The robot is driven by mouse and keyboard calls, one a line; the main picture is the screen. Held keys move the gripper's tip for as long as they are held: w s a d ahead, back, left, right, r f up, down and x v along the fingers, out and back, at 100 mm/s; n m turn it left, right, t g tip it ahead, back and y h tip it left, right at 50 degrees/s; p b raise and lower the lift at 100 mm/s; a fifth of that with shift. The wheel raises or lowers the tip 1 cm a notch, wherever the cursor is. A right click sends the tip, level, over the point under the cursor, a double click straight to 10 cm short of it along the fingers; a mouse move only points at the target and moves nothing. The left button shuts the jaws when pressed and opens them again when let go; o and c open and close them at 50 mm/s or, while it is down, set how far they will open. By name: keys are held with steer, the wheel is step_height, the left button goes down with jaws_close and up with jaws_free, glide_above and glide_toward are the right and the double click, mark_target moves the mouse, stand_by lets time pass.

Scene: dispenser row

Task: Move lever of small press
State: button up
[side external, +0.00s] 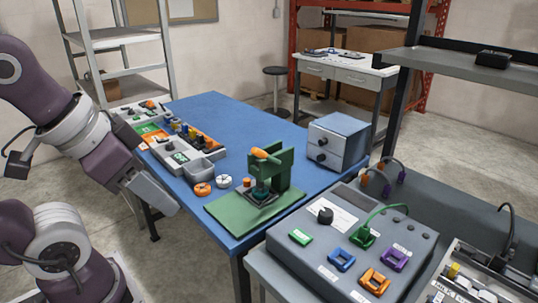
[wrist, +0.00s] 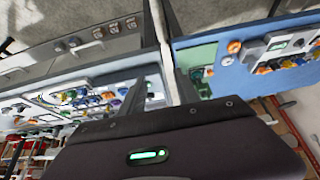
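The small press (side external: 284,168) is green and stands on a flat green base plate near the front of the blue table. Its orange-handled lever (side external: 266,155) is at the top, pointing to the left. My gripper (side external: 160,195) is in the air left of the blue table, well apart from the press and lever. I cannot clearly tell how far its fingers are apart. Nothing held is visible.
An orange ring (side external: 202,189) and a white ring (side external: 224,181) lie left of the press. A grey drawer box (side external: 338,142) stands behind it. A control panel (side external: 335,250) is on the grey table in front. Trays of parts (side external: 180,155) line the left edge.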

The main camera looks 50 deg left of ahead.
steer(key=w+r+n, duration=0.1)
steer(key=w, duration=0.1)
steer(key=w+r+n+g, duration=0.1)
steer(key=w+r+n, duration=0.1)
steer(key=w+a+r+n, duration=0.1)
steer(key=w+n, duration=0.1)
steer(key=shift+w+r, duration=0.15)
steer(key=shift+r, duration=0.05)
jaws_close()
steer(key=n+g+h, duration=0.1)
steer(key=n+g, duration=0.3)
steer(key=n, duration=1.2)
glide_toward(255, 148)
steer(key=w+f, duration=0.1)
steer(key=shift+w+a, duration=0.1)
steer(key=shift+a, duration=0.2)
steer(key=shift+d+f, duration=0.15)
steer(key=shift+f, duration=1.6)
steer(key=shift+d+f, duration=0.2)
steer(key=shift+f, duration=1.55)
